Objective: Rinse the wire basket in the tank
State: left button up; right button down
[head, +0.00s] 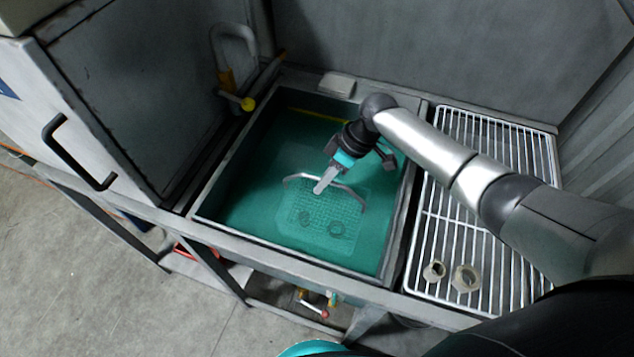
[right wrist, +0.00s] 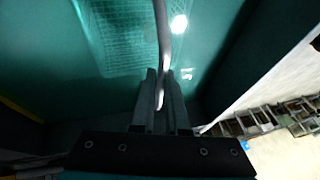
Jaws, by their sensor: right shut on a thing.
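The wire basket (head: 318,214) is in the tank (head: 228,203), its mesh seen through the green liquid. A few ring-shaped parts (head: 336,229) lie in it. Its bent handle (head: 350,189) rises above the mesh. My right gripper (head: 322,186) reaches down into the tank and is shut on the handle. In the right wrist view the handle (right wrist: 162,40) runs between the fingers, with the basket mesh (right wrist: 120,35) beyond. How deep the basket sits is hard to tell. My left gripper is not in view.
A cabinet with a black handle (head: 75,150) is at the left.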

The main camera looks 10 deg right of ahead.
notch_tip(320, 180, up, 27)
jog(key=p, duration=1.8)
jog(key=shift+f+p, duration=0.15)
jog(key=shift+p, duration=0.25)
jog(key=shift+w, duration=0.15)
dwell(0.5)
